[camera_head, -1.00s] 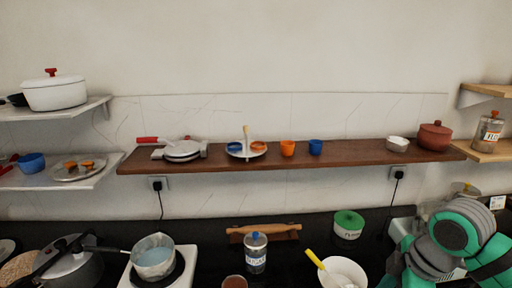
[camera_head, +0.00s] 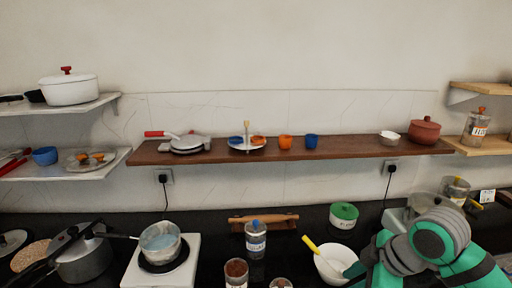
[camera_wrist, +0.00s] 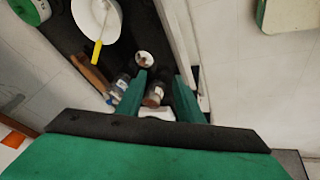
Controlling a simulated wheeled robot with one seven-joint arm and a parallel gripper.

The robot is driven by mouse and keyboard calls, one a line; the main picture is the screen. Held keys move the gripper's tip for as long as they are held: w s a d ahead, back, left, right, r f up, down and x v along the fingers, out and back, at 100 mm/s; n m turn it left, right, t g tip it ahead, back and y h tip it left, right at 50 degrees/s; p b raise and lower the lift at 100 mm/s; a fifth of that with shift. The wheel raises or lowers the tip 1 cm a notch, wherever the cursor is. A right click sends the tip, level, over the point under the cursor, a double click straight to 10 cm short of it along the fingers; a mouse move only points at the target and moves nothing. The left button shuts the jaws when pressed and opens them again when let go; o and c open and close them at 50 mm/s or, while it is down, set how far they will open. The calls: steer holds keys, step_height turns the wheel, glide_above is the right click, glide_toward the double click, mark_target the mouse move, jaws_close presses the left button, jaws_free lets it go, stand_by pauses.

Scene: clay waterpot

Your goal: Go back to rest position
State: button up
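The clay pot (camera_head: 424,131), reddish-brown with a lid, stands upright on the right end of the brown wall shelf (camera_head: 350,148). My arm is at the lower right of the head view, well below the shelf and apart from the pot. I cannot make out my gripper's fingers in the head view. In the wrist view my gripper (camera_wrist: 162,75) has its two green fingers apart, with nothing held. Jars on the counter show in the gap, beyond the fingers. The pot is not clearly seen in the wrist view.
The dark counter holds a white bowl (camera_head: 332,266) with a yellow-handled utensil, a blue-lidded jar (camera_head: 255,240), a brown-filled jar (camera_head: 236,272), a green-lidded tub (camera_head: 343,215), a rolling pin (camera_head: 263,222) and a saucepan (camera_head: 160,243) on a white stove. Side shelves flank the brown shelf.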

steer(key=w+a+r+m+t+y, duration=0.1)
steer(key=w+a+t+y, duration=0.25)
steer(key=w+a, duration=0.4)
steer(key=w+a+r+m+t+y, duration=0.1)
steer(key=w+a+r+t+y, duration=0.2)
steer(key=a, duration=0.8)
steer(key=w+a+f+m+t+h, duration=0.1)
steer(key=a+f+m+t+h, duration=0.1)
steer(key=a+f+m+t, duration=0.45)
steer(key=s+f+m+h, duration=0.8)
steer(key=s+f+m, duration=0.2)
steer(key=s+f, duration=0.95)
steer(key=s+d+n, duration=0.1)
steer(key=s+n, duration=0.1)
steer(key=s, duration=0.9)
steer(key=s+d+f+n+g, duration=0.1)
steer(key=s+d+n, duration=0.1)
steer(key=s, duration=0.9)
steer(key=shift+s+n+g, duration=0.3)
steer(key=shift+n, duration=0.35)
